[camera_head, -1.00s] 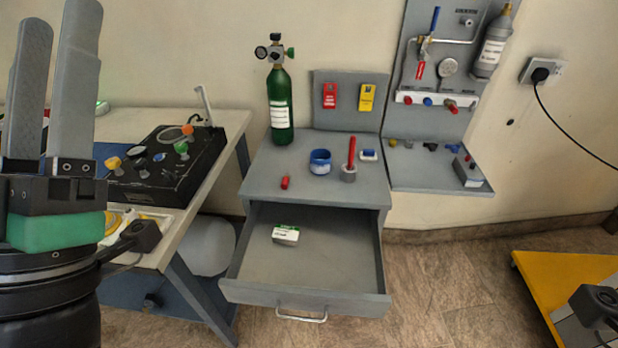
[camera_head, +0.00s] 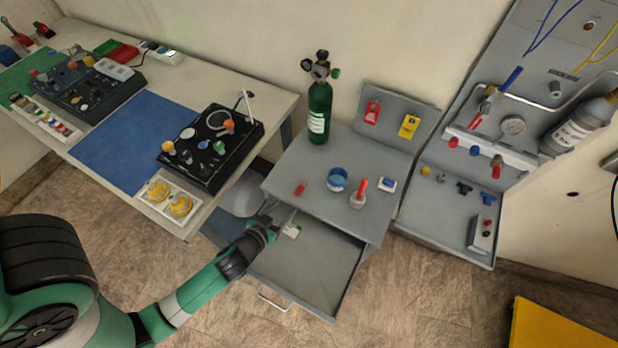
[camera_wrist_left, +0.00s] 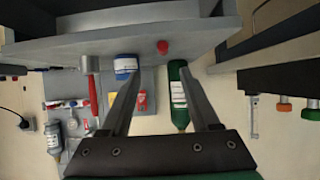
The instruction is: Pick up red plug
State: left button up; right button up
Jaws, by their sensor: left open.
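The red plug (camera_head: 300,187) is a small red cylinder on the grey cabinet top (camera_head: 318,165), near its front left edge. It also shows in the left wrist view (camera_wrist_left: 162,47), ahead of my fingers and between their lines. My left gripper (camera_head: 280,212) is open and empty, over the left side of the open drawer, in front of and below the plug, apart from it. Its two spread fingers fill the middle of the left wrist view (camera_wrist_left: 160,85). My right gripper is not in view.
A green cylinder (camera_head: 319,110), blue cup (camera_head: 337,180) and red-handled tool (camera_head: 360,190) stand on the cabinet. The workbench (camera_head: 262,92) with a black device (camera_head: 208,150) is left. A wall panel (camera_head: 445,205) is right.

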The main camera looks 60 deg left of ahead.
aim_at(299, 189)
pick_arm(q)
jog(key=x, duration=0.6)
jog(key=b+x, duration=0.1)
jog(key=x, duration=0.5)
jog(key=shift+a+r, duration=0.15)
jog(key=shift+a, duration=0.25)
jog(key=shift+s, duration=0.1)
grip_shut()
